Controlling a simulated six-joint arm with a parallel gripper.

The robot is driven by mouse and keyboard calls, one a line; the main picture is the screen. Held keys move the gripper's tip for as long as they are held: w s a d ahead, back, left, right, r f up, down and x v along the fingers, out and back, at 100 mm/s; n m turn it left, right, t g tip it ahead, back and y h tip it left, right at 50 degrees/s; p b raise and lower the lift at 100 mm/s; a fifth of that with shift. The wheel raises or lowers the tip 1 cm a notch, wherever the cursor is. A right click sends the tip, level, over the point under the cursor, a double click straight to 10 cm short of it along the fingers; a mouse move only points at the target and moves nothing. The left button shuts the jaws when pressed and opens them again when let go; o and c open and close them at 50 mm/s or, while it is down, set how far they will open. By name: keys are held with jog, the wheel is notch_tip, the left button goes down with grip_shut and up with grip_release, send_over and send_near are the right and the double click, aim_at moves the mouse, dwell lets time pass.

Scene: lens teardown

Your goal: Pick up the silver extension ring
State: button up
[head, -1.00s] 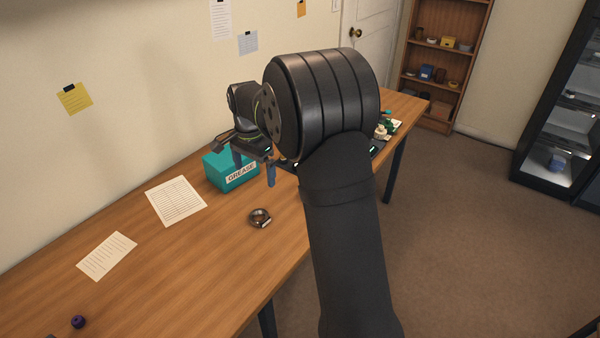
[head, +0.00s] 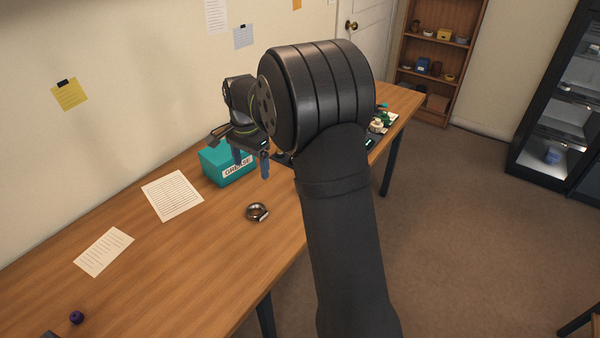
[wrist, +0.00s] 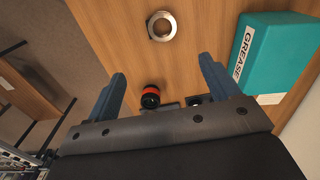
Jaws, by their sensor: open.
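The silver extension ring (head: 264,213) rests on the wooden table in front of the grease box. It also shows as a shiny ring (wrist: 161,38) at the top middle of the wrist view, with bare wood visible through its hole. My gripper (head: 251,164) is open and empty, with blue fingers pointing down beside the grease box, above the table. In the wrist view the ring is ahead of my open gripper (wrist: 162,72), apart from both fingers and beyond their tips.
A teal grease box (head: 215,165) stands close beside my gripper. A black cylinder with an orange-red band (wrist: 151,98) shows between the fingers in the wrist view. Papers (head: 172,196) lie at the left, and a small purple part (head: 76,317) is nearer. The table around the ring is clear.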

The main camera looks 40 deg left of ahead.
jog(key=a+n+h, duration=0.2)
jog(key=a+n, duration=0.2)
jog(key=n, duration=0.6)
jog(key=n+t+h, duration=0.1)
jog(key=n+h, duration=0.1)
jog(key=n, duration=0.9)
send_over(255, 209)
jog(key=a, duration=0.2)
jog(key=f, duration=1.2)
jog(key=shift+s+f, duration=0.2)
jog(key=shift+s, duration=0.15)
jog(key=shift+a+x, duration=0.2)
jog(key=shift+x, duration=2.45)
jog(key=c, duration=1.1)
jog(key=shift+r, duration=0.1)
